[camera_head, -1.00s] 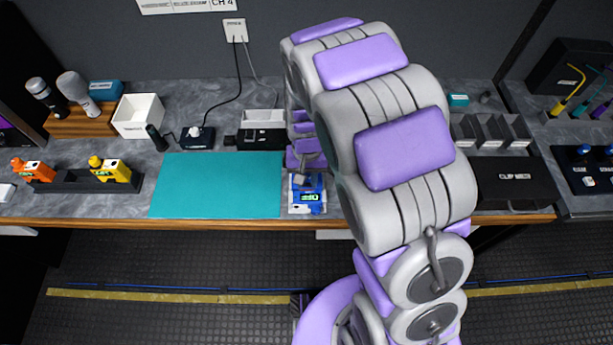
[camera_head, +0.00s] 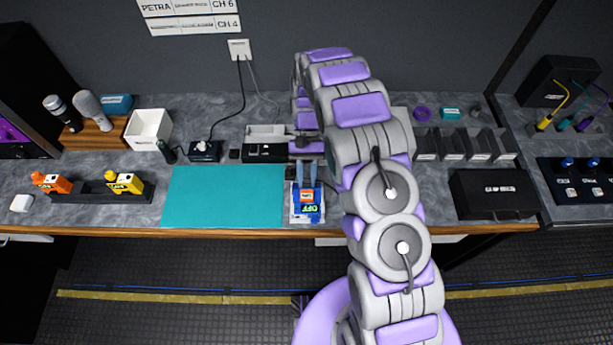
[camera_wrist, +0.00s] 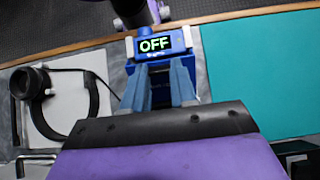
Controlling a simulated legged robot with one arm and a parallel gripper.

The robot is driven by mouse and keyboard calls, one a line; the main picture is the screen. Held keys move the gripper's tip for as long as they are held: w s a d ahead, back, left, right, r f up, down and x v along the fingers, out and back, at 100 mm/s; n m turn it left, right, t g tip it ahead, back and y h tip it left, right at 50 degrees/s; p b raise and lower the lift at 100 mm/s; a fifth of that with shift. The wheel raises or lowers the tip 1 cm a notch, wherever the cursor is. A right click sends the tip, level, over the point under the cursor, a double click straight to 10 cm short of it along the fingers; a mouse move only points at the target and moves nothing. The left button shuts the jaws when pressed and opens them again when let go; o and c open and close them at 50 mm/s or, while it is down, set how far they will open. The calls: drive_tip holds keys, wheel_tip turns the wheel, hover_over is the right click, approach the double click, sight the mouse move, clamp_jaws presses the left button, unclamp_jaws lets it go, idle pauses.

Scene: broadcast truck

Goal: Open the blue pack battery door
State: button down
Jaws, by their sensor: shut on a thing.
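The blue pack (camera_head: 306,213) lies near the table's front edge in a white cradle (camera_head: 293,217), just right of the teal mat. Its small screen reads OFF in the wrist view (camera_wrist: 154,44). An orange patch shows on its top in the head view. My gripper (camera_head: 307,184) comes down on the pack's rear part from behind. In the wrist view its two grey-blue fingers (camera_wrist: 160,100) are shut on a blue part of the pack between them. The fingers hide most of that part, and I cannot tell whether it is the battery door or the body.
The teal mat (camera_head: 225,197) is clear. Orange (camera_head: 52,183) and yellow (camera_head: 125,183) packs stand on a dark holder at left. Behind are a white bin (camera_head: 148,128) and a small black device. A headset (camera_wrist: 62,105) lies beside the pack. A black case (camera_head: 493,194) stands at right.

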drive_tip(key=shift+w+g, duration=0.3)
drive_tip(key=shift+g, duration=0.3)
drive_tip(key=shift+w+r+p, duration=0.1)
drive_tip(key=shift+w+p, duration=0.05)
drive_tip(key=shift+p, duration=0.25)
drive_tip(key=c, duration=0.9)
unclamp_jaws()
drive_tip(key=shift+r, duration=0.1)
